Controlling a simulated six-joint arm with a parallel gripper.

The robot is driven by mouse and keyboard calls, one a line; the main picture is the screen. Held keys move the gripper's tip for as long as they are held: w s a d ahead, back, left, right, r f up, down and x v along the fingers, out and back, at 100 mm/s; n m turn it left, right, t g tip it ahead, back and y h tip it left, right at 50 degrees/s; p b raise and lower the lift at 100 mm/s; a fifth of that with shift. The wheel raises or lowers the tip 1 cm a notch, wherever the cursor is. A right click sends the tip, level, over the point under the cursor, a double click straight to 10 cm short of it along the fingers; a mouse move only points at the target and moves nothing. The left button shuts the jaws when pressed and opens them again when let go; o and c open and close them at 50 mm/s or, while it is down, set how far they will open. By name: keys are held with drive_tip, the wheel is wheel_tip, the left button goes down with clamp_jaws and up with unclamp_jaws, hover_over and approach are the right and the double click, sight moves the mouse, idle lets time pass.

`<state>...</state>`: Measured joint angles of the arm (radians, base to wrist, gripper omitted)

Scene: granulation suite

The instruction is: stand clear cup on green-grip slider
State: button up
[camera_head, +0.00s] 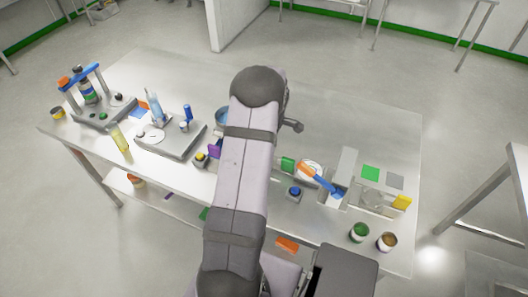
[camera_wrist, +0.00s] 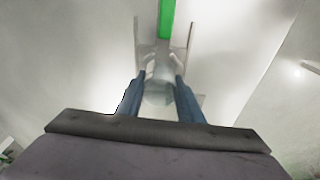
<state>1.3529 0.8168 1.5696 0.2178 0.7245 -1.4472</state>
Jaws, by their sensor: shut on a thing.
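My gripper (camera_wrist: 162,72) shows in the wrist view with its two blue fingers closed on a clear cup (camera_wrist: 160,84). The cup is see-through and its outline is faint. A bright green bar (camera_wrist: 167,18), which looks like the slider's green grip, lies just beyond the fingertips at the top of the wrist view, on a pale grey surface. I cannot tell whether the cup touches anything below it. In the head view my arm hides my gripper and the cup. A green piece (camera_head: 287,163) shows right beside the arm there; I cannot tell if it is the same grip.
The steel bench (camera_head: 400,130) holds several items. Right of my arm are an orange-and-blue tool (camera_head: 318,177), a blue-topped piece (camera_head: 294,192), a green square (camera_head: 370,173) and two small pots (camera_head: 359,232) (camera_head: 387,242). Instruments stand at left. The back right of the bench is clear.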

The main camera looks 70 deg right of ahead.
drive_tip(key=shift+f+b, duration=0.4)
drive_tip(key=shift+b, duration=0.05)
idle(0.9)
drive_tip(key=o, duration=1.5)
drive_tip(key=shift+r, duration=0.1)
wheel_tip(320, 180, up, 8)
drive_tip(key=p, duration=0.5)
idle(0.4)
